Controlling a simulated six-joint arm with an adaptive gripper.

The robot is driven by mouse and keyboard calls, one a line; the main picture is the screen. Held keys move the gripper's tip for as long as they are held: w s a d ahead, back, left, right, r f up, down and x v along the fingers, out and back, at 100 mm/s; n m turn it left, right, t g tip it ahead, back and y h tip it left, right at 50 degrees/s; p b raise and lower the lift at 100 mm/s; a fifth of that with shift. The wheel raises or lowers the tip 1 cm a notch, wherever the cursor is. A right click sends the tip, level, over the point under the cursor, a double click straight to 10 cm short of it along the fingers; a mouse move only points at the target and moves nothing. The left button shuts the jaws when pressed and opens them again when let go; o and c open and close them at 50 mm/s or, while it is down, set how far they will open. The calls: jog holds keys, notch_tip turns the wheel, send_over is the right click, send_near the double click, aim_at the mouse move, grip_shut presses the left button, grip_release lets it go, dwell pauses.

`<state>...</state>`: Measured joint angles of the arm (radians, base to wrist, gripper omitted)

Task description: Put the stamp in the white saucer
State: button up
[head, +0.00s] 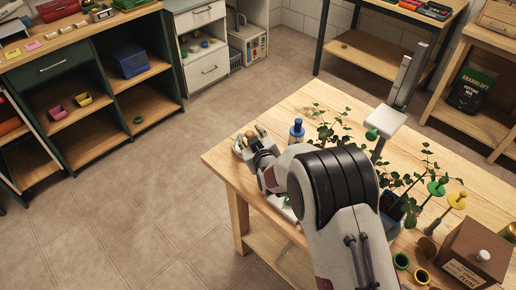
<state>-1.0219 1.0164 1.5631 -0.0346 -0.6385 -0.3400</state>
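My gripper (247,142) is over the near left corner of the wooden bench (318,92), seen small and from behind my arm. A small yellowish patch shows at its fingers; I cannot tell whether this is a held thing or whether the fingers are open or shut. I cannot clearly identify the stamp. A blue-topped object (297,131) stands upright on the bench just right of the gripper. A pale edge (283,208) shows beside my arm near the bench's front edge; it may be the white saucer, mostly hidden by my arm.
Green (437,188) and yellow (457,201) knobbed objects, small pots (401,261) and a brown box (474,252) crowd the right side.

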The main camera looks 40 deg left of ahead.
jog(key=v, duration=1.1)
dwell(0.3)
jog(key=shift+d, duration=0.1)
dwell(0.7)
